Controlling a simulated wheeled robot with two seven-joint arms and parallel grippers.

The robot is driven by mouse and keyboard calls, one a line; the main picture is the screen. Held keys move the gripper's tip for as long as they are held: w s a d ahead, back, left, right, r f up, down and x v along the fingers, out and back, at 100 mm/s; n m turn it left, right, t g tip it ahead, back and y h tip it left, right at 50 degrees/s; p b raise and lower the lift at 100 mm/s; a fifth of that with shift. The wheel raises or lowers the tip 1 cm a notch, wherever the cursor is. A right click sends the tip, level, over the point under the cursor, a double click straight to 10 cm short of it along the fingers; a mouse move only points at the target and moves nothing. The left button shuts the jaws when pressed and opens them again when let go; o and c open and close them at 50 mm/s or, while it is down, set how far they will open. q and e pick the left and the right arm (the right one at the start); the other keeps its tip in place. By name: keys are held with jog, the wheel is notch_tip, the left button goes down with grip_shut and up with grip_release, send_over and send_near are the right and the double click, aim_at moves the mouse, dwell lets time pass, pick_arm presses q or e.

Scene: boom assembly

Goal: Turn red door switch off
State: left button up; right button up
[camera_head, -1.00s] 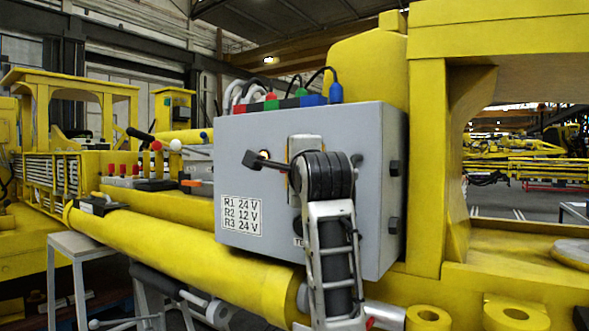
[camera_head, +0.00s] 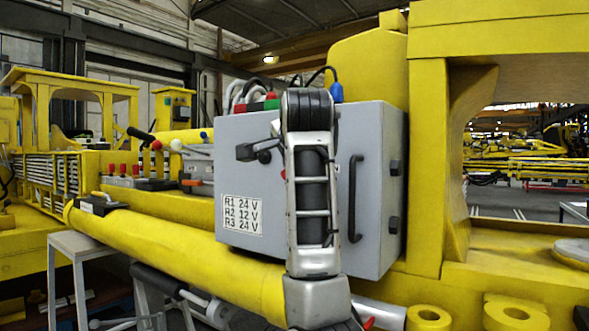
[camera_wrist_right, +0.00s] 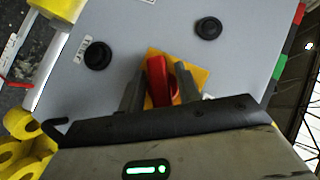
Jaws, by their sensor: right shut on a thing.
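The red door switch (camera_wrist_right: 157,78) sits on a yellow plate (camera_wrist_right: 197,76) on the grey box's door in the right wrist view. My right gripper (camera_wrist_right: 160,71) has one dark finger on each side of the red switch and is shut on it. The switch appears lengthwise between the fingers in that view. In the head view my right arm stands upright in front of the grey control box (camera_head: 380,125) and hides the switch. My left gripper is not in view.
A black vertical handle (camera_head: 355,198) is on the box door. Two round black knobs (camera_wrist_right: 97,55) (camera_wrist_right: 208,28) are near the switch. A voltage label (camera_head: 242,215) is low on the door. Coloured connectors and cables top the box. A yellow boom (camera_head: 180,250) runs below.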

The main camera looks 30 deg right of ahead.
jog(key=n+g, duration=0.2)
jog(key=g, duration=0.2)
jog(key=shift+n+h, duration=0.3)
jog(key=n+g+h, duration=0.1)
jog(key=n+g, duration=0.1)
jog(key=g, duration=0.1)
jog(key=shift+g, duration=0.4)
jog(key=shift+r, duration=0.1)
jog(key=o, duration=0.6)
jog(key=shift+o, duration=0.2)
